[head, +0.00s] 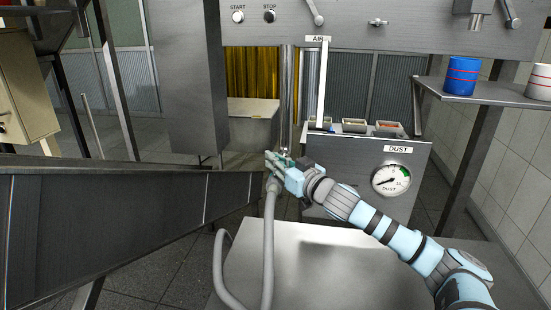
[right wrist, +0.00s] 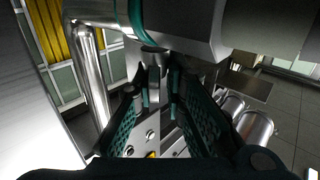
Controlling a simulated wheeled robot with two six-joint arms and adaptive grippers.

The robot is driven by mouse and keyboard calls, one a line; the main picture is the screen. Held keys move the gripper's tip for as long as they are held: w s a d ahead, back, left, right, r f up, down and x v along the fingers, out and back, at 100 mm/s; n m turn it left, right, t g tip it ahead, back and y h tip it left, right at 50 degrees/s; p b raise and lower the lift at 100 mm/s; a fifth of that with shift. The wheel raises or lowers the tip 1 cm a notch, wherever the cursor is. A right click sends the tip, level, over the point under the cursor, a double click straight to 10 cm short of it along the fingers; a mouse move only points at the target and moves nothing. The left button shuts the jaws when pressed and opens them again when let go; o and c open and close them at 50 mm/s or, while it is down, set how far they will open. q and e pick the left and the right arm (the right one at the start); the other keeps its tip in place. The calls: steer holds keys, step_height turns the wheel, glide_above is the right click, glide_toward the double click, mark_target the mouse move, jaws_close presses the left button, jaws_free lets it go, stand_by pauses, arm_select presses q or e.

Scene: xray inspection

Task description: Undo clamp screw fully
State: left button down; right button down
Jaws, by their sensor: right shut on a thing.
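My right gripper (head: 273,160) is at the top end of a grey flexible hose (head: 269,235) in the head view, in front of the dust cabinet's left edge. In the right wrist view my right gripper (right wrist: 160,88) has its dark teal fingers closed around a small flat metal piece, the clamp screw (right wrist: 153,84). The screw hangs below a grey cylinder with a teal band (right wrist: 138,18). Fingers and hand hide the screw in the head view. How far it is threaded in cannot be told. My left gripper is not in view.
A dust cabinet with a gauge (head: 391,179) stands right of the gripper, with small trays (head: 354,126) on top. A sloping metal chute (head: 120,230) fills the left. A bare metal table (head: 330,265) lies below. A shelf (head: 500,91) holds a blue can (head: 461,76).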

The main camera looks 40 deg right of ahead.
steer(key=shift+r+n+y, duration=0.15)
steer(key=shift+n+y, duration=0.25)
steer(key=shift+y, duration=0.2)
steer(key=shift+d, duration=0.1)
steer(key=c, duration=1.8)
jaws_free()
steer(key=shift+o, duration=0.2)
steer(key=shift+d, duration=0.15)
step_height(320, 180, up, 10)
steer(key=shift+f, duration=0.15)
